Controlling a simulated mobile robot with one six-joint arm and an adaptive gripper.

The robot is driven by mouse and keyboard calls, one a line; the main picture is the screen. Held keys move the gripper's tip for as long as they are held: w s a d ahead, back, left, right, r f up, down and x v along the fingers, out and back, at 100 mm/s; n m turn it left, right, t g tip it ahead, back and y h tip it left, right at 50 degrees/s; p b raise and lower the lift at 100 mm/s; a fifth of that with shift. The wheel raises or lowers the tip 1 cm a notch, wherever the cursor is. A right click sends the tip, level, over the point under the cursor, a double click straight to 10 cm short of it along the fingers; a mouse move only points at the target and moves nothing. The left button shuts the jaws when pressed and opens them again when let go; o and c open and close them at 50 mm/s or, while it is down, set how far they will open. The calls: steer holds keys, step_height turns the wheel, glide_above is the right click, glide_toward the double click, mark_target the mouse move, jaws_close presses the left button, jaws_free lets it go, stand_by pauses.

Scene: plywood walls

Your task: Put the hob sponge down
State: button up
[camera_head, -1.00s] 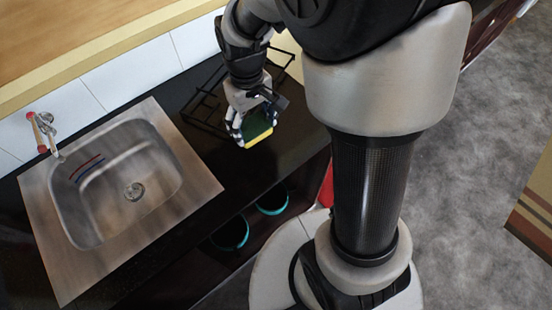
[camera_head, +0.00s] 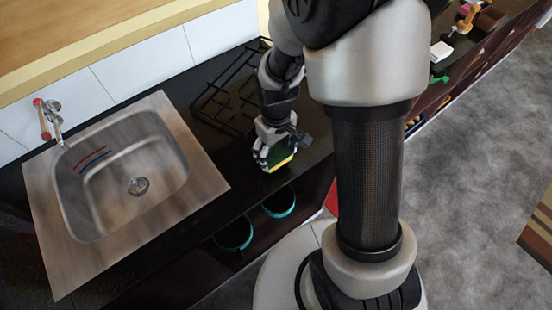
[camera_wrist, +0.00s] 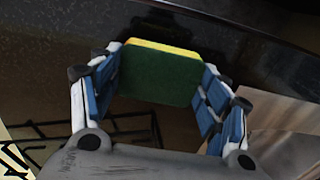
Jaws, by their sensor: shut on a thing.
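The hob sponge is green with a yellow layer. In the head view the sponge (camera_head: 281,160) is at the end of my arm, over the black counter right of the sink. In the wrist view the sponge (camera_wrist: 160,74) sits between the two blue-padded fingers, green face towards the camera and yellow edge at the top. My gripper (camera_head: 275,150) is shut on it; it also shows in the wrist view (camera_wrist: 158,85). I cannot tell whether the sponge touches the counter.
The black hob grate (camera_head: 230,100) lies behind and left of my gripper. The steel sink (camera_head: 130,185) with a tap (camera_head: 50,122) is at the left. Two teal-rimmed round things (camera_head: 279,203) are below the counter's front edge. Bare black counter (camera_head: 228,155) lies between sink and gripper.

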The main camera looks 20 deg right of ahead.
mark_target(276, 154)
steer(key=shift+f+b, duration=0.55)
steer(key=shift+f, duration=1.4)
steer(key=shift+f, duration=0.1)
steer(key=shift+f, duration=0.15)
steer(key=o, duration=1.2)
